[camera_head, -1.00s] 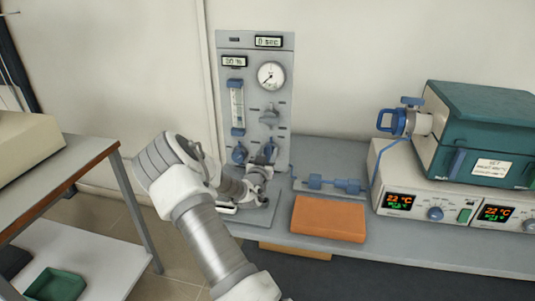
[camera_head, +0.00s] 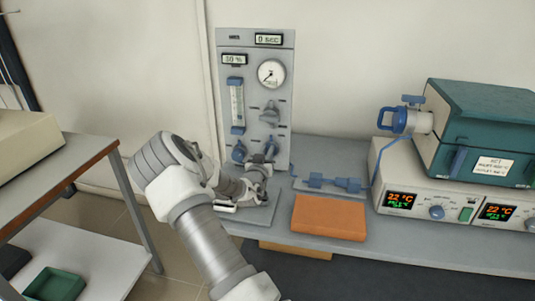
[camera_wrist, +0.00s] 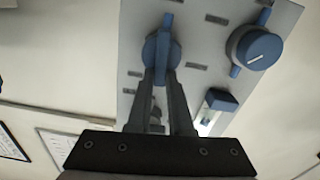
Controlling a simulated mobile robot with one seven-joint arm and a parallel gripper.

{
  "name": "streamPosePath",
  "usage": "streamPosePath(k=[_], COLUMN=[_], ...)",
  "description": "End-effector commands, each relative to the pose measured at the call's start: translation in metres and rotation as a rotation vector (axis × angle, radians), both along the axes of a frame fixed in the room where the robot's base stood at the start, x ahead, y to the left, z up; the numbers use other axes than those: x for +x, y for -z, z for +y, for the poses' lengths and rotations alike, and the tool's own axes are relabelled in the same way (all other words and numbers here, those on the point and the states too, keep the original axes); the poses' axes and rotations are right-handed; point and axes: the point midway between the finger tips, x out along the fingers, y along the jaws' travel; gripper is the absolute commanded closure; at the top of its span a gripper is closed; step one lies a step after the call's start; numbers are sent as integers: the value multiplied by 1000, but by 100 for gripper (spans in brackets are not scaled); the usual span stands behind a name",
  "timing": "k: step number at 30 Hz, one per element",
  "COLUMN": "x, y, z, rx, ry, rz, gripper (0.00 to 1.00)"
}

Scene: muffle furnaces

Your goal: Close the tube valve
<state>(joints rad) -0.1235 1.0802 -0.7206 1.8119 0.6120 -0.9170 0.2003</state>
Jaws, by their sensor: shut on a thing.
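The tall grey panel (camera_head: 254,85) stands at the back of the bench and carries the valves. In the wrist view, a blue valve handle (camera_wrist: 160,45) lies between the two dark fingers of my gripper (camera_wrist: 164,76), which is shut on it. In the head view this is the lower right blue valve (camera_head: 271,147). My gripper (camera_head: 268,163) reaches it from below and partly covers it. A second blue valve (camera_head: 239,151) sits to its left and shows with a white line in the wrist view (camera_wrist: 257,49). Which is the tube valve cannot be told.
The panel also has a gauge (camera_head: 271,73), a flowmeter (camera_head: 236,105) and a grey knob (camera_head: 269,113). A blue fitting (camera_head: 334,184) and an orange block (camera_head: 328,217) lie to the right.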

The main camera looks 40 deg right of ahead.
Motion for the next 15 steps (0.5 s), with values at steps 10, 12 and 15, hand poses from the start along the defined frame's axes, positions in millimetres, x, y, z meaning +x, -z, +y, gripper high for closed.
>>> streamPosePath(k=[10,12,15], x=[5,6,7], y=[5,5,6], z=[5,5,7], rx=[-192,-237,-298], ry=[-1,0,-1], rz=[223,274,348], gripper=[100,100,100])
